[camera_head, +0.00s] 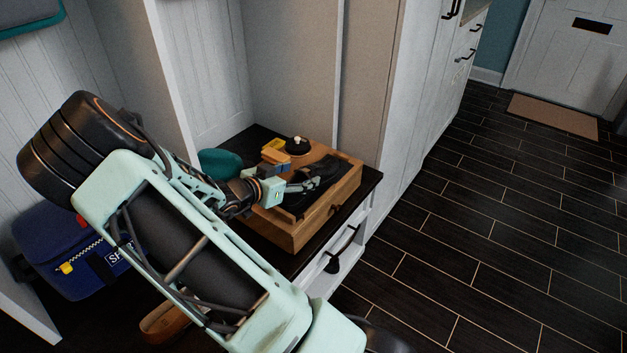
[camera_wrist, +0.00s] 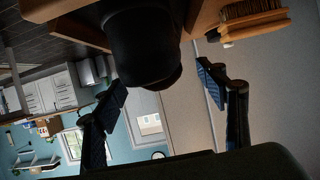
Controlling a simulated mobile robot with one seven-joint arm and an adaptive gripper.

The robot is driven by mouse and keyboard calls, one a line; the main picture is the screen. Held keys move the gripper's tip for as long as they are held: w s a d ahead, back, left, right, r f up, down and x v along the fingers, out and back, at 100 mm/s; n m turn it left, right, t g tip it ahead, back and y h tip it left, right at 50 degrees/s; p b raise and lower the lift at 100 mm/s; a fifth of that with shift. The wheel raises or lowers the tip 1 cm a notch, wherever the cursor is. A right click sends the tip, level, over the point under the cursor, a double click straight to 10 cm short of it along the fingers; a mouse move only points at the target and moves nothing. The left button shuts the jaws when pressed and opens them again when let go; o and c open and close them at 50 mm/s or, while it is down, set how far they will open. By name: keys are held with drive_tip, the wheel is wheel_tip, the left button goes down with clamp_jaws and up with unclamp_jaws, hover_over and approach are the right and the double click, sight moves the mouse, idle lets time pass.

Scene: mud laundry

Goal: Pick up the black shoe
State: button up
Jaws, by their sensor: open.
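The black shoe (camera_head: 325,170) sits in or on an open wooden box (camera_head: 285,236) on the dark bench top, among other dark items that are hard to tell apart. My gripper (camera_head: 304,186) reaches in from the left, low over the box and close to the shoe. In the wrist view the dark rounded shoe end (camera_wrist: 145,45) shows between and beyond the two spread fingers of my gripper (camera_wrist: 165,95). The gripper is open. I cannot tell whether a finger touches the shoe. My arm hides part of the bench.
A brush (camera_wrist: 255,22) lies beside the shoe in the wrist view. A blue bag (camera_head: 65,250) is at left. Cubby walls enclose the bench back. Dark tiled floor (camera_head: 500,220) is clear at right.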

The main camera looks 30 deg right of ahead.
sight(308, 168)
drive_tip(key=b+x, duration=0.2)
drive_tip(key=x, duration=0.2)
drive_tip(key=shift+f, duration=0.1)
drive_tip(key=shift+w+d+f, duration=0.1)
drive_tip(key=shift+w+d, duration=0.05)
drive_tip(key=shift+d, duration=0.25)
drive_tip(key=shift+c, duration=0.7)
drive_tip(key=c, duration=1.3)
drive_tip(key=shift+c, duration=0.4)
